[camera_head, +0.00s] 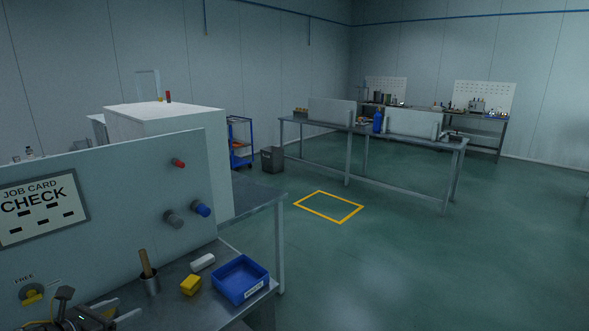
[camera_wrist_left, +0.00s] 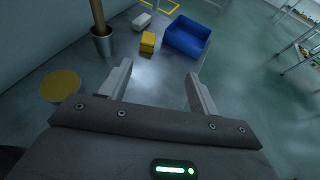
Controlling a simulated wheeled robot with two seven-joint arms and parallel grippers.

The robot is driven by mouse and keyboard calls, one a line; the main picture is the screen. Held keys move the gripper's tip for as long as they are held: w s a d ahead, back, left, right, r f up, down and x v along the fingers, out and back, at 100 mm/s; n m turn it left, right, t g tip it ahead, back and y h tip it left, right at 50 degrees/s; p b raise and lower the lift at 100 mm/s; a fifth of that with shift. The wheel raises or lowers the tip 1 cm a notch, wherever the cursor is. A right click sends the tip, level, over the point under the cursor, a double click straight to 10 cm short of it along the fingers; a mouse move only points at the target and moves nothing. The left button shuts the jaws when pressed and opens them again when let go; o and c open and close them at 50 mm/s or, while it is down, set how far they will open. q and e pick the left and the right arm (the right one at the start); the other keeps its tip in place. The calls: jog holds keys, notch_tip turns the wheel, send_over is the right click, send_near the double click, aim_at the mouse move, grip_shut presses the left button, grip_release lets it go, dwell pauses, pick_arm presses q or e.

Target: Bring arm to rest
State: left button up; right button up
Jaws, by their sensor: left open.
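My left gripper (camera_head: 116,310) is at the lower left of the head view, low in front of the grey panel (camera_head: 130,185). In the left wrist view its two fingers (camera_wrist_left: 158,73) stand apart with nothing between them. Beyond the fingertips lies bare metal bench top (camera_wrist_left: 150,80). My right gripper is in neither view.
A yellow disc (camera_wrist_left: 60,86) lies left of the fingers. Open floor (camera_head: 400,250) stretches to the right.

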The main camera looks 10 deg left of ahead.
pick_arm(q)
jog(key=s+d+f+n+g+y, duration=0.2)
jog(key=s+d+f+n, duration=0.35)
jog(key=f+n, duration=0.4)
jog(key=s+d+f+n+g+y, duration=0.2)
jog(key=s+d+f+n, duration=0.35)
jog(key=n, duration=0.65)
jog(key=s+d+f+n+g+h, duration=0.1)
jog(key=s+d+f+n+g, duration=0.15)
jog(key=s+d+n, duration=0.45)
jog(key=s+d+f+n+g, duration=0.1)
jog(key=s+d+n+g, duration=0.3)
jog(key=s+d+n, duration=0.3)
notch_tip(320, 180, down, 31)
jog(key=s+a+b, duration=0.2)
jog(key=b, duration=0.3)
jog(key=s+a+f+g+b, duration=0.1)
jog(key=s+a+f+b, duration=0.2)
jog(key=s+f, duration=1.2)
notch_tip(320, 180, down, 3)
jog(key=shift+s+a+f+g, duration=0.2)
jog(key=shift+a+g, duration=0.15)
jog(key=shift+a, duration=0.1)
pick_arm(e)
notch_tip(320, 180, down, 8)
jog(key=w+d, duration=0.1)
